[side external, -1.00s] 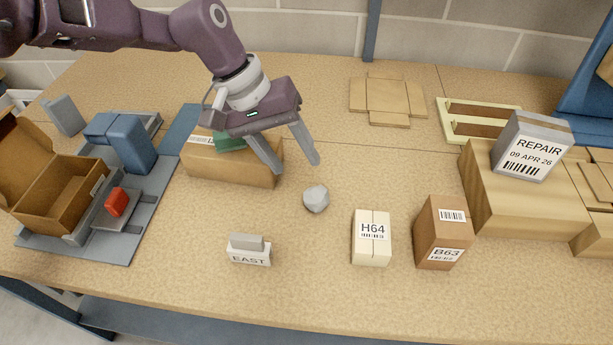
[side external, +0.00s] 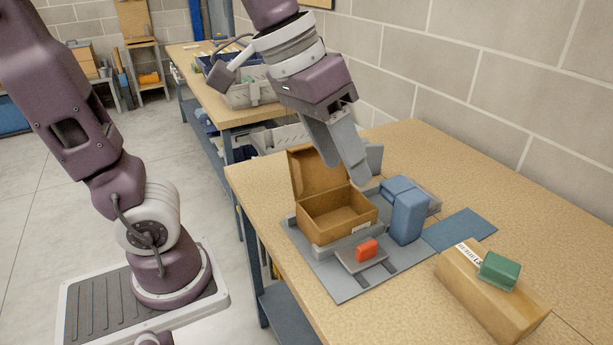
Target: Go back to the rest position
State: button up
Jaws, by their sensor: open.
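My gripper (side external: 345,168) is open, with nothing between its fingers. It hangs fingers down, and in the picture its tips overlap the area behind the open brown box (side external: 340,222); its exact height above the table cannot be told. The box stands lid up on a grey base, and its inside looks empty where it shows. My arm rises from its base at the left and comes down from the top of the picture.
A red block (side external: 367,250) sits on a small grey stand before the box. Blue blocks (side external: 407,212) stand right of it. A cardboard box (side external: 492,300) carries a green block (side external: 500,271). Bare wooden tabletop (side external: 262,190) lies left of the box. A brick wall (side external: 480,90) runs behind.

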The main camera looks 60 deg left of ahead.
jog(key=s+a+f+t+y, duration=0.1)
jog(key=s+a+f, duration=0.3)
jog(key=s, duration=0.5)
jog(key=shift+s+a+y, duration=0.3)
jog(key=shift+a+y, duration=0.3)
jog(key=shift+a, duration=0.25)
jog(key=shift+f, duration=0.1)
